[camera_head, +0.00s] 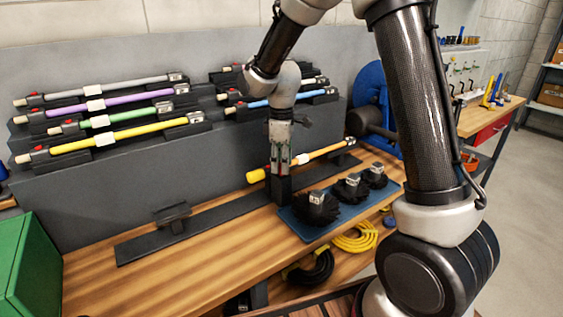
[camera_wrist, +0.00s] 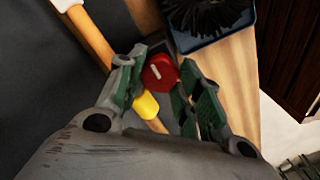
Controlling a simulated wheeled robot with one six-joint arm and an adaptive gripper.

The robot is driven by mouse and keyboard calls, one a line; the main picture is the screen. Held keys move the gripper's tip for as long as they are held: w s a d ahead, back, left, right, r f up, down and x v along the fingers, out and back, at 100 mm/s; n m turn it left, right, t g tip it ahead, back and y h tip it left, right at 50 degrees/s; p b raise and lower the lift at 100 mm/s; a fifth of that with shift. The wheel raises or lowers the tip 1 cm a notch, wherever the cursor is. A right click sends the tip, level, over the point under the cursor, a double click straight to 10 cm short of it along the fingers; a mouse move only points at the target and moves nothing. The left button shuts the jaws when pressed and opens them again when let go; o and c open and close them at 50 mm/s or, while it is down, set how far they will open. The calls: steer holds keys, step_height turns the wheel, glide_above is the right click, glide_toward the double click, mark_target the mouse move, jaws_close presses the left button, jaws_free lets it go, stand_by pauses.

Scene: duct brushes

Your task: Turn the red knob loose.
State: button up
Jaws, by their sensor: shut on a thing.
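The red knob (camera_wrist: 160,72) sits between the green-padded fingers of my gripper (camera_wrist: 163,82) in the wrist view. My gripper is shut on it. In the head view my gripper (camera_head: 280,178) points down over the long dark rail on the bench. There the rod (camera_head: 326,151) slopes up to the right behind my gripper, its yellow end (camera_head: 257,175) to the left. The red knob is hidden in the head view.
Black round brushes (camera_head: 316,207) stand on a blue tray (camera_head: 296,229) right of my gripper. An empty dark support (camera_head: 173,215) stands on the rail (camera_head: 137,245) at left. Several coloured rods (camera_head: 120,134) rest on the rack behind. A green box (camera_head: 35,265) is at far left.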

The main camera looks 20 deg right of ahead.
steer(key=o, duration=1.1)
steer(key=shift+c, duration=0.2)
step_height(320, 180, up, 12)
